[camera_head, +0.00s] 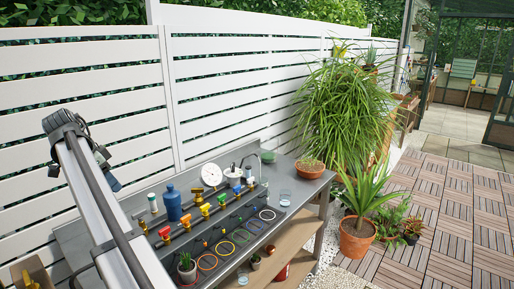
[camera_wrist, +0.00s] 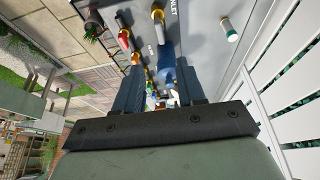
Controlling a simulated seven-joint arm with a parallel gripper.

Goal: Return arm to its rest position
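My gripper (camera_wrist: 160,75) shows in the wrist view with its two dark fingers apart, and I see nothing held between them. A blue bottle (camera_wrist: 167,70) shows beyond the fingertips in the gap. My light-grey arm (camera_head: 108,215) rises at the left of the head view and bends at a dark joint near the fence. My gripper cannot be made out in the head view. The same blue bottle (camera_head: 172,204) stands upright on the grey bench (camera_head: 312,186) there.
Several coloured-handle valves (camera_head: 205,210) line the bench, with coloured rings (camera_head: 207,262) in front. A white round gauge (camera_head: 211,174), a small potted cactus (camera_head: 187,265) and a terracotta bowl (camera_head: 310,170) stand there too. A white slatted fence (camera_head: 220,75) runs behind. Potted plants (camera_head: 357,236) stand right.

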